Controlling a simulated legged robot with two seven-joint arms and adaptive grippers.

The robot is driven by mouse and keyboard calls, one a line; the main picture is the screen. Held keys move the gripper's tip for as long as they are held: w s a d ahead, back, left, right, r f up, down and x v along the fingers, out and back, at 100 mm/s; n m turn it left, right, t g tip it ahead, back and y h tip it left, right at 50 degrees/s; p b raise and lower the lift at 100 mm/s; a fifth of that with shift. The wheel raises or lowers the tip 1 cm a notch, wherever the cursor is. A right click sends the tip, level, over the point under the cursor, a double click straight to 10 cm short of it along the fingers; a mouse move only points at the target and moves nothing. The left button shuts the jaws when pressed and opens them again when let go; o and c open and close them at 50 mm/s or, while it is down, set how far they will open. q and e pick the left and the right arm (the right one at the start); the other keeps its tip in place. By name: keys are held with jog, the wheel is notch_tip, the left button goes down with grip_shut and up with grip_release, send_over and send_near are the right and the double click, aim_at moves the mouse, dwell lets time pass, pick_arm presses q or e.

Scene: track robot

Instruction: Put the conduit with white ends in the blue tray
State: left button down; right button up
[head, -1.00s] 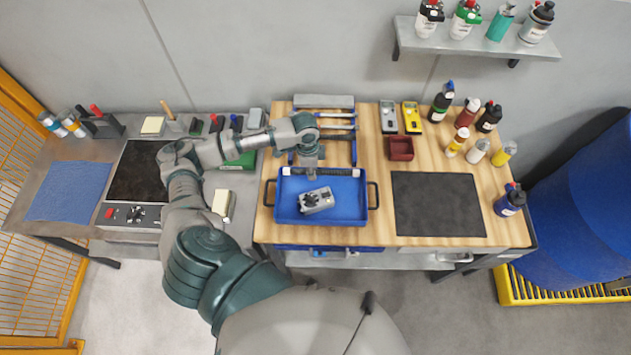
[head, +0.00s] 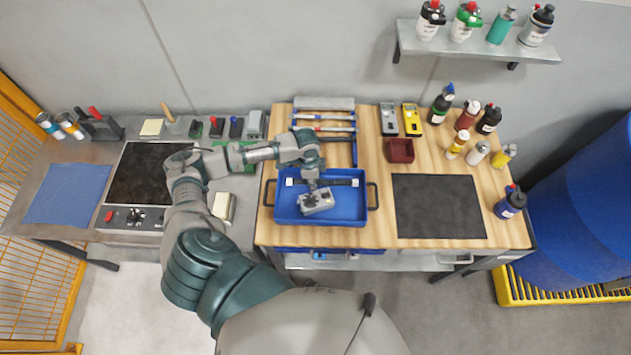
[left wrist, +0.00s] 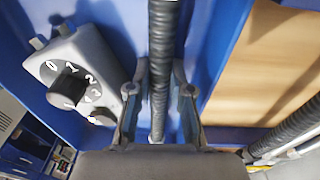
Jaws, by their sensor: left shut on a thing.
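The conduit with white ends (head: 341,182) is a dark ribbed bar, lying across the picture over the back part of the blue tray (head: 347,214). My left gripper (head: 312,185) is shut on its middle. In the left wrist view the conduit (left wrist: 164,38) runs between both fingers of my left gripper (left wrist: 159,84), with the blue tray floor behind it. I cannot tell whether the conduit touches the tray floor. A grey box with a black knob (head: 317,200) sits in the tray, just in front of the conduit. My right gripper is out of view.
A rack with other conduits (head: 335,129) stands behind the tray. A dark red bin (head: 400,150), two meters and several bottles are to the right. A black mat (head: 438,206) lies clear at the right. A black hotplate (head: 145,172) is at the left.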

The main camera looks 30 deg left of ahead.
pick_arm(q)
jog(key=shift+s+a+f, duration=0.3)
jog(key=shift+f, duration=0.05)
jog(key=c, duration=1.3)
grip_release()
jog(key=shift+s+f, duration=0.1)
jog(key=shift+c, duration=0.2)
jog(key=shift+d, duration=0.7)
jog(key=shift+r, duration=0.25)
notch_tip(320, 180, up, 13)
jog(key=a, duration=0.1)
jog(key=shift+w+a, duration=0.2)
jog(key=shift+w, duration=0.05)
jog(key=shift+a, duration=0.1)
